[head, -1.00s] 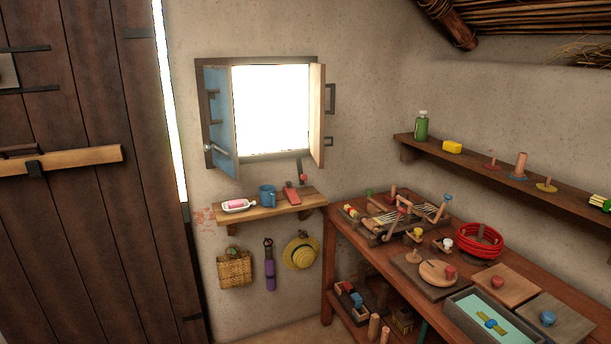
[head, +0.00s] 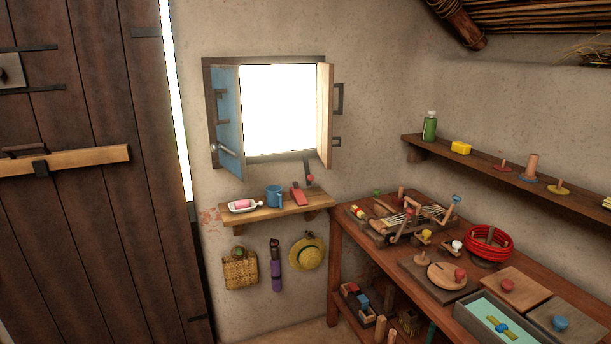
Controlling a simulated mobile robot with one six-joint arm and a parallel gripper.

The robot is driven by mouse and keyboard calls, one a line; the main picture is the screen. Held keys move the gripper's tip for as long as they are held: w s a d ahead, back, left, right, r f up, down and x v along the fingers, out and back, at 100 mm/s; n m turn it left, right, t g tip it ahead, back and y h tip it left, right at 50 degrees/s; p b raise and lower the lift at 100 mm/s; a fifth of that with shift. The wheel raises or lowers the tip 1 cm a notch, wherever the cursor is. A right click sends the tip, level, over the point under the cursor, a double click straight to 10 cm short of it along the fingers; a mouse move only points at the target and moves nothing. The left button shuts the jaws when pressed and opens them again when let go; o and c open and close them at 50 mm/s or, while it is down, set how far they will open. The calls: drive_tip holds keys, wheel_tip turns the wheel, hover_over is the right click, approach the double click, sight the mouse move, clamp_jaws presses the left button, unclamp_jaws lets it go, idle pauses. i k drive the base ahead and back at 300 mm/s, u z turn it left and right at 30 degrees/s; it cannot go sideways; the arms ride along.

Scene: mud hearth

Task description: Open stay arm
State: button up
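The window in the back wall has both shutters swung open: a blue left shutter (head: 228,120) and a pale wooden right shutter (head: 324,115). A thin dark arm with a red knob (head: 310,179) hangs below the window frame's lower right; it looks like the stay arm, and its knob sits just above the small shelf. A pale metal bar (head: 224,149) is fixed low on the blue shutter. My gripper is not in view.
The small shelf (head: 265,212) under the window holds a blue mug (head: 274,196), a soap dish (head: 243,206) and a red wedge-like item (head: 298,195). A crowded workbench (head: 385,263) stands at right. A barred plank door (head: 85,220) is at left.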

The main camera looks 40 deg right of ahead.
sight(308, 178)
drive_tip(key=u, duration=0.05)
drive_tip(key=i, duration=1)
drive_tip(key=z, duration=0.05)
